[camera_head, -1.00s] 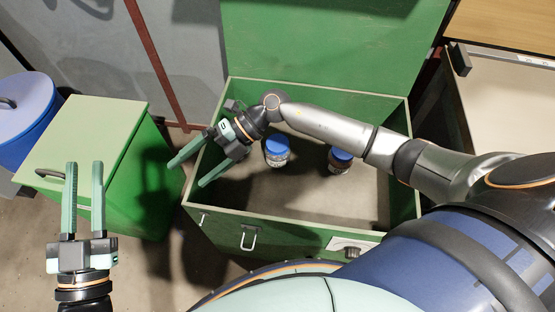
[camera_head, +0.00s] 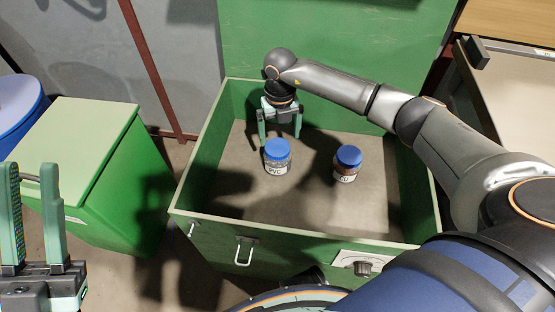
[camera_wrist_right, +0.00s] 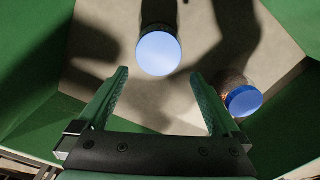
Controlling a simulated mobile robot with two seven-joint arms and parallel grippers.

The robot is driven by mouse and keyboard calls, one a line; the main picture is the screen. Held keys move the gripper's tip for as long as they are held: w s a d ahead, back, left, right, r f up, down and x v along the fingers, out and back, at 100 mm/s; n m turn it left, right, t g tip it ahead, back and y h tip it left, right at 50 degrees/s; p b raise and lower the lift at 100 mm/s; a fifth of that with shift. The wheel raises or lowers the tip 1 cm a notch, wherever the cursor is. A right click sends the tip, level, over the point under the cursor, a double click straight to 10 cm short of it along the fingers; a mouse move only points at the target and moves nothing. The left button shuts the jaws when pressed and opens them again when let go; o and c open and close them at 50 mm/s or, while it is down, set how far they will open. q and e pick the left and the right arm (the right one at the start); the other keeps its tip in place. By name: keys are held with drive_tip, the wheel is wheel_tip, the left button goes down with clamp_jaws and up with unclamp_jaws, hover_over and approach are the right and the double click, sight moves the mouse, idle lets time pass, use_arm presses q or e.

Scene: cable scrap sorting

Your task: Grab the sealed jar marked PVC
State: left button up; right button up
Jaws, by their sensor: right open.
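The jar marked PVC (camera_head: 277,158) has a blue lid and stands upright on the floor of the open green chest. In the right wrist view its lid (camera_wrist_right: 158,54) shows ahead of and between the fingertips, apart from them. My right gripper (camera_head: 280,136) is open and empty, pointing down inside the chest behind the PVC jar. It also shows in the right wrist view (camera_wrist_right: 160,78). My left gripper (camera_head: 32,170) is open and empty at the left edge of the head view, outside the chest.
A second blue-lidded jar (camera_head: 346,164), its label seeming to read CU, stands to the right in the chest (camera_head: 215,217). It also shows in the right wrist view (camera_wrist_right: 243,101). The chest's walls surround both jars. A green cabinet (camera_head: 85,135) stands to the left.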

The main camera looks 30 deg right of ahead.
sight(278, 147)
drive_tip(key=f+b, duration=0.1)
drive_tip(key=f, duration=0.1)
drive_tip(key=f+b, duration=0.1)
drive_tip(key=w+f, duration=0.1)
drive_tip(key=f, duration=0.1)
drive_tip(key=shift+a+f+b, duration=0.1)
drive_tip(key=shift+f+b, duration=0.25)
drive_tip(key=shift+b, duration=0.05)
drive_tip(key=shift+c, duration=0.4)
clamp_jaws()
